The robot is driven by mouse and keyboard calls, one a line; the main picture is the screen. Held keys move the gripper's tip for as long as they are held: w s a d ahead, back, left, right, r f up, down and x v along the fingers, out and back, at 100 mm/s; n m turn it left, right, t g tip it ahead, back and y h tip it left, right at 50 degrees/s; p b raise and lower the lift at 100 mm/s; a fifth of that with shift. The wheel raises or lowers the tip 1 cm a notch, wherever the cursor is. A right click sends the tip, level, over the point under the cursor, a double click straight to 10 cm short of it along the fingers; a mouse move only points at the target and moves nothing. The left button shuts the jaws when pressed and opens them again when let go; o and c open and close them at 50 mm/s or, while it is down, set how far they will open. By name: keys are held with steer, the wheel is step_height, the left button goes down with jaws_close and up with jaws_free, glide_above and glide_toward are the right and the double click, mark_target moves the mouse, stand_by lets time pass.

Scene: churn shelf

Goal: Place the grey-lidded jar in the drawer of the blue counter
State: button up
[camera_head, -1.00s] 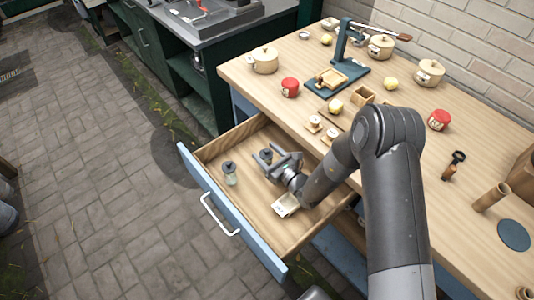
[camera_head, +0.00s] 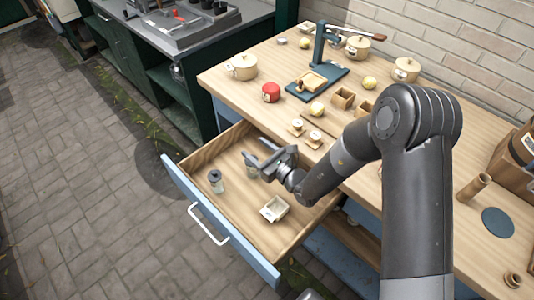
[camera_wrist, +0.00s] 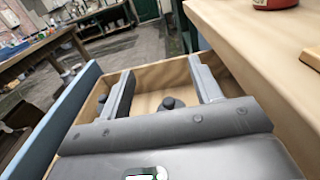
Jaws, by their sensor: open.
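Two small glass jars with dark grey lids stand upright in the open drawer (camera_head: 226,246) of the blue counter. One jar (camera_head: 216,181) is near the drawer's front left. The other jar (camera_head: 251,166) is further back, just beyond my gripper (camera_head: 264,163) and partly hidden by it. My gripper is open and empty, above the drawer floor. In the wrist view my gripper's fingers (camera_wrist: 163,75) are spread, with one dark-lidded jar (camera_wrist: 168,104) seen between them, low and partly hidden by the gripper body. I cannot tell which jar the task means.
A small whitish box (camera_head: 274,208) lies in the drawer. The wooden countertop (camera_head: 235,89) above holds a red jar (camera_head: 271,92), a cream pot (camera_head: 243,67), a blue stand (camera_head: 318,80) and small wooden boxes.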

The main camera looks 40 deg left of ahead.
steer(key=shift+r, duration=0.1)
steer(key=d+r+n+g+h, duration=0.45)
steer(key=d+r+n, duration=0.75)
steer(key=d+r, duration=0.45)
steer(key=d+r+n+t+h, duration=0.2)
steer(key=d+r+t+h, duration=0.1)
steer(key=d, duration=1.1)
steer(key=s+d+r+n+t+h, duration=0.1)
steer(key=d+h, duration=0.5)
steer(key=d, duration=0.7)
steer(key=s+d+r+n+t+h, duration=0.1)
steer(key=d+r+n+t+h, duration=0.2)
steer(key=d, duration=1.1)
step_height(320, 180, up, 3)
steer(key=t+h, duration=0.1)
steer(key=t, duration=0.2)
steer(key=shift+s+d, duration=0.25)
steer(key=shift+d, duration=0.05)
steer(key=shift+h, duration=0.25)
steer(key=shift+c, duration=0.6)
